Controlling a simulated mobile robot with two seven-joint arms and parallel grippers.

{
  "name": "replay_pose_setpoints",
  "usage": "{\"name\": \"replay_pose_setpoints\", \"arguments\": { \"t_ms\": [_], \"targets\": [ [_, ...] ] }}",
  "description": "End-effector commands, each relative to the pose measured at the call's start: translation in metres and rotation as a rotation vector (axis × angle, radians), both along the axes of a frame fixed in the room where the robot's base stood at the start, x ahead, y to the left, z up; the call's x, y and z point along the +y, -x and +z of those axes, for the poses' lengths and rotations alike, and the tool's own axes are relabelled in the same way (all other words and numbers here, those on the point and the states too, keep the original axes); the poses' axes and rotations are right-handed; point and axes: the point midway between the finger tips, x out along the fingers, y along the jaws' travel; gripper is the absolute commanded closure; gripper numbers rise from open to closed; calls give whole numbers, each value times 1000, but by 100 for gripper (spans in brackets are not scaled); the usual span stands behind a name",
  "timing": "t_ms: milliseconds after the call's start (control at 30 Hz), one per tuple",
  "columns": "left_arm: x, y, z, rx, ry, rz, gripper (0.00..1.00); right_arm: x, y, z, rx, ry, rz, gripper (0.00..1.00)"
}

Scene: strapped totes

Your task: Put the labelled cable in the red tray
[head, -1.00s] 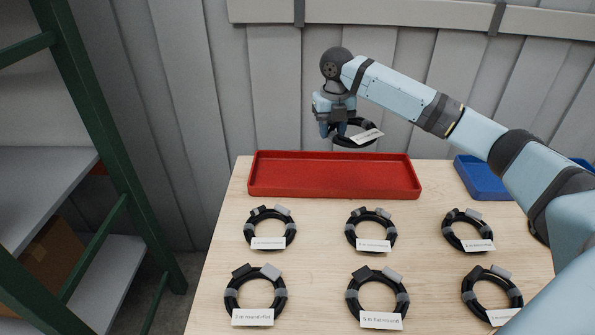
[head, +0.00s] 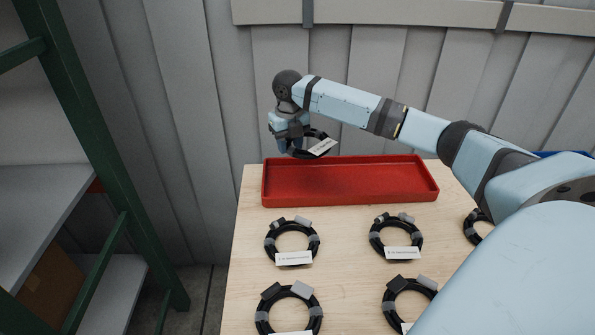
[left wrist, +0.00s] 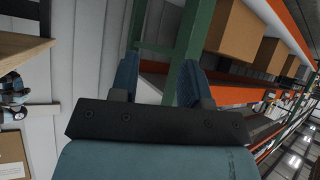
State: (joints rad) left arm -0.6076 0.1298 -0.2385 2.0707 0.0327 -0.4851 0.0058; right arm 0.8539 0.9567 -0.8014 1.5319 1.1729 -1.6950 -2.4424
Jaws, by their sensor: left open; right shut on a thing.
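My right gripper (head: 290,147) is shut on a coiled black cable (head: 300,153) with a white label, in the head view. It holds the cable above the back left part of the red tray (head: 350,199). The tray is empty and sits at the back of the wooden table. The label's text is too small to read. My left gripper (left wrist: 158,80) is open and empty in the left wrist view, pointed toward the shelving and away from the table. It does not show in the head view.
Several more labelled black cable coils lie on the table (head: 247,225), including one at front left (head: 259,313) and one behind it (head: 269,251). A green-framed shelf (head: 100,130) stands left of the table. A blue tray (head: 548,154) is mostly hidden behind my right arm.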

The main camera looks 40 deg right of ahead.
Motion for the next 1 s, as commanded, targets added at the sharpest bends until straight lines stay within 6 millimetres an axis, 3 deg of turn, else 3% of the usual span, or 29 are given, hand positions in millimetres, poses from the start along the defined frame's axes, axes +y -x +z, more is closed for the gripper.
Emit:
{"name": "replay_pose_setpoints", "arguments": {
  "t_ms": [100, 233, 533, 800, 1000],
  "targets": [
    [-1, 0, -2, -3, 0, -2, 57, 0, 0, -33, 1, 1, -1, 97],
    [-1, -1, -3, -6, -1, -1, 57, 0, 0, -58, 1, 0, 1, 97],
    [-3, -2, -2, -11, 5, 3, 57, 1, 0, -81, -1, 0, 1, 97],
    [-4, -3, -3, -18, 6, 2, 57, 0, 0, -125, 0, 0, 0, 97],
    [-4, -4, 1, -23, 7, 1, 57, 0, 0, -128, -3, 1, 1, 97]
  ]
}}
